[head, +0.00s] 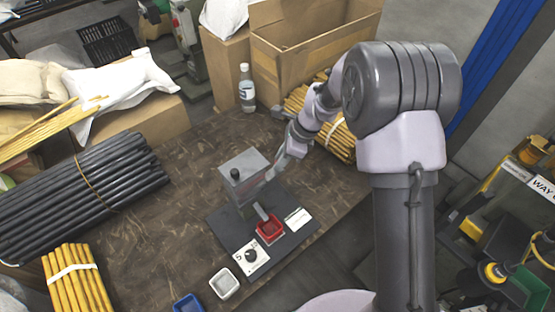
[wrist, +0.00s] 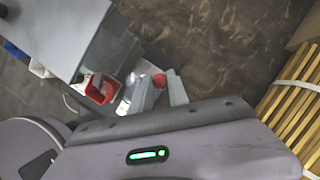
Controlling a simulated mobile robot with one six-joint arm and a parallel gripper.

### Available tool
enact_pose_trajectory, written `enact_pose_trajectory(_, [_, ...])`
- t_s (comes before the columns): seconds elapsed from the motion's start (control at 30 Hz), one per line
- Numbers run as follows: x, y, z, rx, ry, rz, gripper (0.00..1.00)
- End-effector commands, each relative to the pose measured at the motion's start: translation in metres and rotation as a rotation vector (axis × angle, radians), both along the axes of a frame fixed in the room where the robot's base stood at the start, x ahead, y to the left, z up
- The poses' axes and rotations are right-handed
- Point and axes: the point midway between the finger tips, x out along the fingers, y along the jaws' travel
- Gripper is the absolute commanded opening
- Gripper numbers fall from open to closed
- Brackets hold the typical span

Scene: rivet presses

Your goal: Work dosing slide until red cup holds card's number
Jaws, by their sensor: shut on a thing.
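The dosing device is a grey box hopper (head: 243,168) with a black knob on top, standing on a dark base plate (head: 226,232). The red cup (head: 270,232) sits on the plate under a grey chute; it also shows in the wrist view (wrist: 101,92), its contents unclear. A white card (head: 298,217) lies right of the cup, its number too small to read. My gripper (head: 271,174) is at the hopper's right side. In the wrist view its fingers (wrist: 161,92) are shut on a red knob (wrist: 159,80), seemingly the slide's handle; the slide itself is mostly hidden.
A white plate with a black dial (head: 250,256) is at the base's front. A white cup (head: 224,284) and a blue cup (head: 188,304) stand in front. Bare tabletop lies left of the device.

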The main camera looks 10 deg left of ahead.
Motion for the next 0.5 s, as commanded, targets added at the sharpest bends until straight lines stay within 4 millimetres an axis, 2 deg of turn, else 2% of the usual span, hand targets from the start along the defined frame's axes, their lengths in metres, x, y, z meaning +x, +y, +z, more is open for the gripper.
enact_pose_trajectory(0.07, [0.003, -0.001, 0.001, -0.001, -0.007, -0.001, 0.30])
enact_pose_trajectory(0.37, [0.002, -0.002, 0.003, -0.001, -0.005, -0.001, 0.30])
enact_pose_trajectory(0.47, [0.002, -0.007, 0.020, -0.001, -0.006, -0.001, 0.30])
enact_pose_trajectory(0.5, [0.003, -0.011, 0.031, -0.001, -0.007, -0.003, 0.30])
